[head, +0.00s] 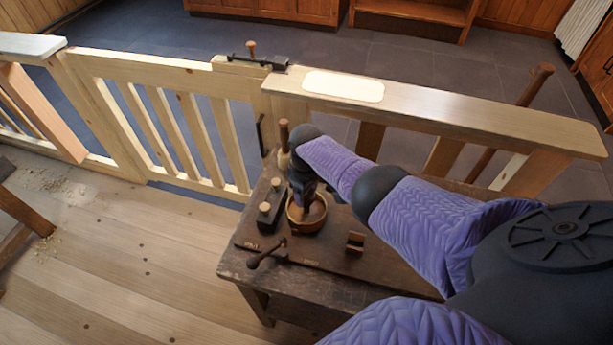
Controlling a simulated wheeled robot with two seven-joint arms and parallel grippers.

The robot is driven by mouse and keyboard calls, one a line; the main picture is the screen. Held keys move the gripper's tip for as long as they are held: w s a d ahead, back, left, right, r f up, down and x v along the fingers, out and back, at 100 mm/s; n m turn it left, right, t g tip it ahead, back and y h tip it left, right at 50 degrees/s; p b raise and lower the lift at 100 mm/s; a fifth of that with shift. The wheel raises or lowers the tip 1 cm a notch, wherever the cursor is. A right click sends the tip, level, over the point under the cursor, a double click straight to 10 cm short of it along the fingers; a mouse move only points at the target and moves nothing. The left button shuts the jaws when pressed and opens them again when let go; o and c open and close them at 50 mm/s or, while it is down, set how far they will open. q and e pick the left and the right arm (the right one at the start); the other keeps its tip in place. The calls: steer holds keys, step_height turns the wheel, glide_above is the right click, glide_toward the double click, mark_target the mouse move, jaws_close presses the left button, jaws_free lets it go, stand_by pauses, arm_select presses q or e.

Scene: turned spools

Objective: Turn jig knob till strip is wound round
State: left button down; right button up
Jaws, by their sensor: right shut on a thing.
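My right gripper (304,203) points down over the jig on the dark wooden bench, its arm coming in from the right. It is shut at the middle of the round wooden jig (307,222), on what appears to be the jig knob. The knob itself is mostly hidden by the fingers. A light brown curved rim shows around the jig, but I cannot tell how much of it is strip. My left gripper is not in view.
The bench (330,284) also carries a dark block with pale knobs (265,208), a dark handle (266,254), and a small wooden block (355,242). An upright wooden handle (284,138) stands behind the jig. A wooden railing (440,105) runs behind the bench. Open plank floor lies left.

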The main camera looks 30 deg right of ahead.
steer(key=shift+m, duration=0.6)
steer(key=o, duration=1.3)
steer(key=shift+r+p, duration=0.25)
steer(key=shift+p, duration=0.05)
step_height(320, 180, up, 9)
steer(key=p, duration=0.6)
steer(key=shift+r, duration=0.2)
